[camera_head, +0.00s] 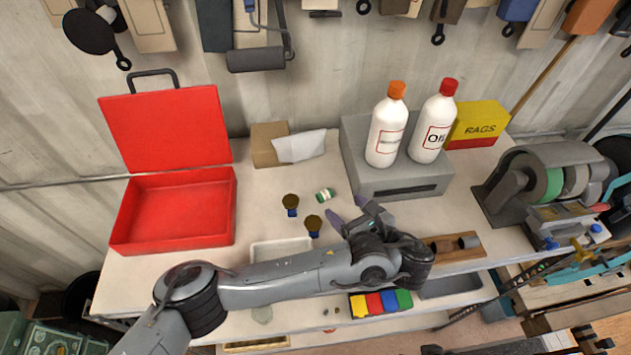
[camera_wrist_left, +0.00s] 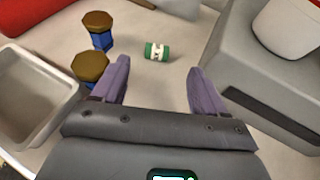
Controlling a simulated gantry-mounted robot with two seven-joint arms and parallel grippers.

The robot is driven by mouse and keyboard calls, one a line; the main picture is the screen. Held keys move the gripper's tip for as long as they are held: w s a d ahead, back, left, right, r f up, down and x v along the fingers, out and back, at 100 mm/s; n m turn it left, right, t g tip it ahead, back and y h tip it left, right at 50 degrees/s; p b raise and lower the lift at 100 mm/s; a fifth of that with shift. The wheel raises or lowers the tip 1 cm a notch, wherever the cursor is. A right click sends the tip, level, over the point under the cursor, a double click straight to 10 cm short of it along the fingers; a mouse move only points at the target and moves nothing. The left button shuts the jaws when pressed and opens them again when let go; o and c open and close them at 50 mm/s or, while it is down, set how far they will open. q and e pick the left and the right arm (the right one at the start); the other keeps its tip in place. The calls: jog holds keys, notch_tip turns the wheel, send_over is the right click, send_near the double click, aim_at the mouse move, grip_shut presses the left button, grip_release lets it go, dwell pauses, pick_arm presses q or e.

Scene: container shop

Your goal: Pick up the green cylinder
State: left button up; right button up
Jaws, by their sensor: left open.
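The green cylinder (camera_head: 325,194) is small, with a pale band around its middle, and lies on its side on the workbench. In the left wrist view the green cylinder (camera_wrist_left: 157,51) lies ahead of my fingertips, roughly centred between them. My left gripper (camera_head: 348,212) is open and empty, just in front of the cylinder and apart from it. Its two purple fingers also show in the left wrist view, where the left gripper (camera_wrist_left: 158,72) has a wide gap. My right gripper is not in view.
A white tray (camera_head: 256,247) is near my left arm. A grey box (camera_head: 400,190) carrying two white bottles is at the right. An open red toolbox (camera_head: 172,245) stands at the left.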

aim_at(325, 192)
pick_arm(q)
jog(key=x, duration=0.5)
jog(key=shift+f+p, duration=0.15)
jog(key=shift+p, duration=0.25)
jog(key=shift+w+a+f+p, duration=0.1)
jog(key=shift+w+a+p, duration=0.25)
jog(key=p+x, duration=0.1)
jog(key=x, duration=0.2)
jog(key=shift+a+f, duration=0.15)
jog(key=shift+w+a+f, duration=0.2)
jog(key=shift+w+f, duration=0.05)
jog(key=shift+w, duration=0.2)
jog(key=shift+c, duration=0.4)
jog(key=c, duration=1.1)
